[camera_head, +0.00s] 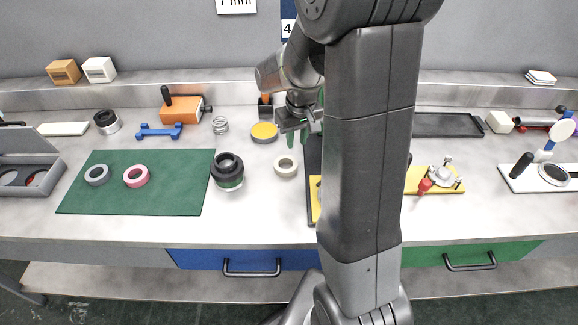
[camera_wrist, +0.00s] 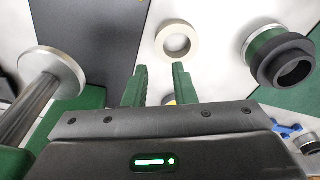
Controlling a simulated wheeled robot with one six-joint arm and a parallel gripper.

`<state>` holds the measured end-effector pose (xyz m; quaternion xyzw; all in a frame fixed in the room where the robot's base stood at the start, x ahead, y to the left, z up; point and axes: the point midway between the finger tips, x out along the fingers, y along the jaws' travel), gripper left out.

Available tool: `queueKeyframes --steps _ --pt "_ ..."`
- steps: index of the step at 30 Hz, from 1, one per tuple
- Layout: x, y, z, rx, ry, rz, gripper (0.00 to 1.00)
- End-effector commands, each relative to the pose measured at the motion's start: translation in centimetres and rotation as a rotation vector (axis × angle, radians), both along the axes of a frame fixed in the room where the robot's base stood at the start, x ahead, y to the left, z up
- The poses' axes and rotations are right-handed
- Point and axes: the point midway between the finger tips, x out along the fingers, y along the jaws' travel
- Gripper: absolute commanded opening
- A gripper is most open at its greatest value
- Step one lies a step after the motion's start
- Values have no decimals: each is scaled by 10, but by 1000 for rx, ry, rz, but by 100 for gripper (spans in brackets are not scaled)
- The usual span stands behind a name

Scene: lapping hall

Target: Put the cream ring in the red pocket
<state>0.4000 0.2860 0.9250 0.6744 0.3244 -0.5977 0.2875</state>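The cream ring (camera_head: 286,174) lies flat on the bench, right of the dark green mat. It also shows in the wrist view (camera_wrist: 161,42), beyond my fingertips and apart from them. My gripper (camera_head: 304,142) is above the bench, behind the ring in the head view. In the wrist view its two green fingers (camera_wrist: 160,72) are apart with nothing between them. An open grey case (camera_head: 42,161) at the far left has round recesses, one edged in red (camera_head: 37,178). I cannot tell whether this is the red pocket.
A black ringed cylinder (camera_head: 227,169) stands left of the cream ring. The green mat (camera_head: 130,200) holds a grey ring (camera_head: 97,182) and a pink ring (camera_head: 136,185). A yellow-topped disc (camera_head: 264,132) sits behind. A dark tray (camera_head: 312,160) beside the ring is partly hidden by my arm.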

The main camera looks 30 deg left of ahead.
Motion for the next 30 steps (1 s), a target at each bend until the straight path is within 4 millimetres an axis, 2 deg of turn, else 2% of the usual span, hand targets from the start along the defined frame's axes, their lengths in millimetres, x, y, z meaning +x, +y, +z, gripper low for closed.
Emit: queueKeyframes --steps 1,4,13,21,25,30 --pt "0 0 -12 -4 3 0 24" --pt "2 2 -27 -3 2 0 24" --pt "4 4 -47 -2 1 0 24" --pt "8 9 -81 -2 2 0 24" --pt "9 10 -90 -1 1 0 24" --pt "9 10 -91 0 0 0 24"
